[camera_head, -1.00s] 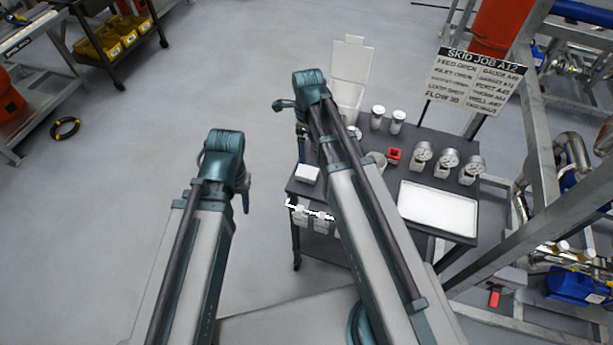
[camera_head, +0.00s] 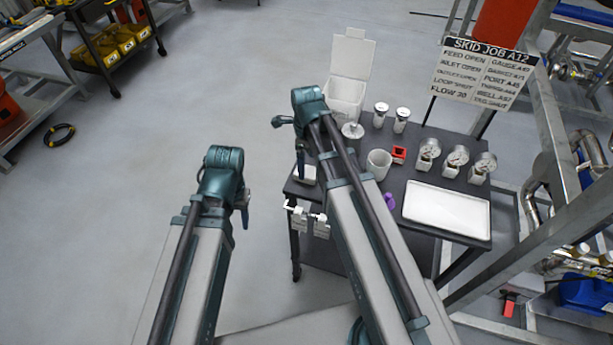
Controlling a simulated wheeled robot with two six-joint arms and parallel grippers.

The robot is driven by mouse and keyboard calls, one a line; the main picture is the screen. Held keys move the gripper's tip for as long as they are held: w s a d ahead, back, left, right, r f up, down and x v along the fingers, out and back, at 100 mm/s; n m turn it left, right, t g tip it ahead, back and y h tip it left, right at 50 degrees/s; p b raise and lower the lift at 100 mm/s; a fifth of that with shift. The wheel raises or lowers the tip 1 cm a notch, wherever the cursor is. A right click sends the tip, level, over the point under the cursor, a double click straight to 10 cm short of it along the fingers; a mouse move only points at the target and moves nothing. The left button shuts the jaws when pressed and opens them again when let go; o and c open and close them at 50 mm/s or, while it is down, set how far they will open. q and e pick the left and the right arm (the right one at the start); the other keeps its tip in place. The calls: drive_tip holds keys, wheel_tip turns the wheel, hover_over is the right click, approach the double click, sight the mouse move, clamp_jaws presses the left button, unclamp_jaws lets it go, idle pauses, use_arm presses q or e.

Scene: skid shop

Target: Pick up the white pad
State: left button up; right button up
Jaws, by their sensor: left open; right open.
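The white pad (camera_head: 309,178) is a small pale block at the left end of the dark cart top. My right gripper (camera_head: 300,163) points down over it, and its fingers hide part of the pad. The picture does not show whether they touch it. My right gripper is open and holds nothing that I can see. My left gripper (camera_head: 244,207) is open and empty, pointing down over the floor left of the cart.
The dark cart (camera_head: 402,168) carries a white tray (camera_head: 447,211), several gauges (camera_head: 456,158), a white cup (camera_head: 379,164), a red block (camera_head: 399,154) and an open white bin (camera_head: 345,92). White clips (camera_head: 321,226) hang at its front edge.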

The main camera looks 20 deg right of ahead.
sight(307, 171)
wheel_tip(307, 171, down, 4)
drive_tip(key=b, duration=0.3)
drive_tip(key=shift+f, duration=0.1)
clamp_jaws()
idle(0.3)
drive_tip(key=shift+r, duration=0.2)
